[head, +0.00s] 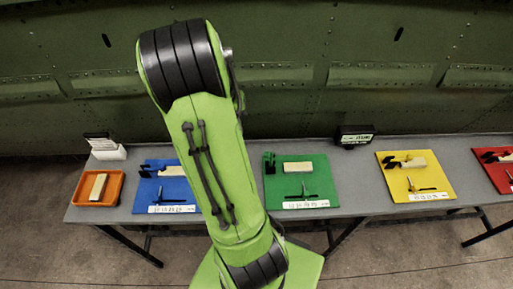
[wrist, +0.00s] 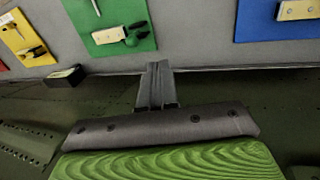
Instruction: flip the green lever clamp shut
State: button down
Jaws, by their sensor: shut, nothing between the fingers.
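The green lever clamp (head: 269,163) is a small dark piece with green on it, at the left edge of the green board (head: 322,184), beside a pale block (head: 298,168). In the wrist view, where the scene is turned around, the clamp (wrist: 136,36) sits just right of the block (wrist: 108,35) on the green board (wrist: 84,17). It is too small to tell how its lever stands. My gripper (wrist: 155,66) is shut and empty, its fingers pointing toward the table, apart from the clamp. My arm hides the gripper in the head view.
A grey table (head: 346,174) carries blue (head: 149,189), yellow (head: 440,180) and red (head: 505,177) boards with similar parts. An orange tray (head: 82,187) with a block is at the left. A black box (head: 355,136) stands at the back edge, before a riveted green wall (head: 290,40).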

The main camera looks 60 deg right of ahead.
jog(key=s+d+f, duration=0.2)
jog(key=s+f, duration=0.3)
jog(key=f, duration=0.4)
jog(key=shift+s+d+f+b, duration=0.15)
jog(key=shift+s+f+b, duration=0.05)
jog(key=shift+f+b, duration=0.2)
